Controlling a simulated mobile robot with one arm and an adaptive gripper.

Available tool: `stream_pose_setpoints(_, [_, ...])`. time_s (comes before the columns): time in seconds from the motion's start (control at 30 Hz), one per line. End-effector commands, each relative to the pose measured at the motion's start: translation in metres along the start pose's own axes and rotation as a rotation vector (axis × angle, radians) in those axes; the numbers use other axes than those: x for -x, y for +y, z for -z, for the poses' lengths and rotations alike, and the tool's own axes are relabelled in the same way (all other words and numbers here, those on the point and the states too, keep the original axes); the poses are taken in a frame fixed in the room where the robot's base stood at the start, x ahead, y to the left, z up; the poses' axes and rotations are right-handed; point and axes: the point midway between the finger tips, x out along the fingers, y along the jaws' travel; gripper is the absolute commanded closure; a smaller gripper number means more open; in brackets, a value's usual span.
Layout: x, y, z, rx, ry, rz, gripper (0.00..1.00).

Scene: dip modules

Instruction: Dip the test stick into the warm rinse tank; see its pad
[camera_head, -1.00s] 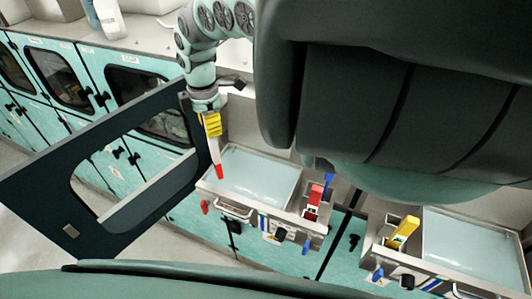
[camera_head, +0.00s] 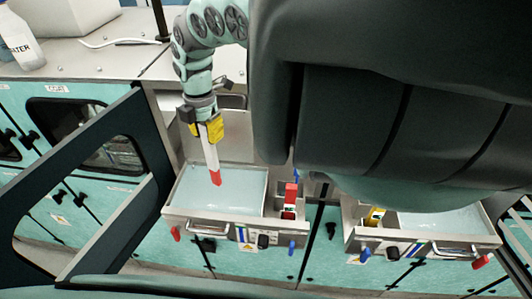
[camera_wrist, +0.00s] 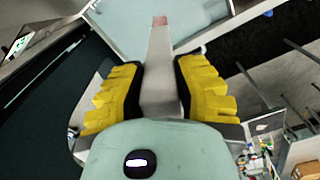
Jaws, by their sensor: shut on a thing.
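My gripper (camera_head: 204,132), with yellow fingers, is shut on the white test stick (camera_head: 210,155). The stick points down, slightly tilted, and ends in a red pad (camera_head: 215,178). The pad appears over the pale blue water of the left tank (camera_head: 180,210); I cannot tell whether it touches the water. In the wrist view the stick (camera_wrist: 160,75) runs out between the fingers, its reddish tip (camera_wrist: 160,21) against the pale water. A second water tank (camera_head: 487,222) is at the right. I cannot read which tank is the warm rinse.
A dark open frame (camera_head: 130,195) stands left of the left tank. A bottle (camera_head: 22,48) is on the counter behind.

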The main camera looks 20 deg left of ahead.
Motion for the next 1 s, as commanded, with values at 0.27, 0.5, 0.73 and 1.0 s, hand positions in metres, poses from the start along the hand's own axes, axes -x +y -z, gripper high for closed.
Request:
stream_pose_setpoints(0.27, [-0.032,0.0,0.001,0.001,0.001,0.0,0.99])
stream_pose_setpoints(0.5, [-0.054,0.0,0.0,0.0,-0.001,-0.001,0.99])
stream_pose_setpoints(0.73, [-0.076,-0.001,-0.002,-0.005,0.001,0.001,0.99])
stream_pose_setpoints(1.0, [-0.103,-0.002,-0.002,-0.007,0.002,0.003,0.99])
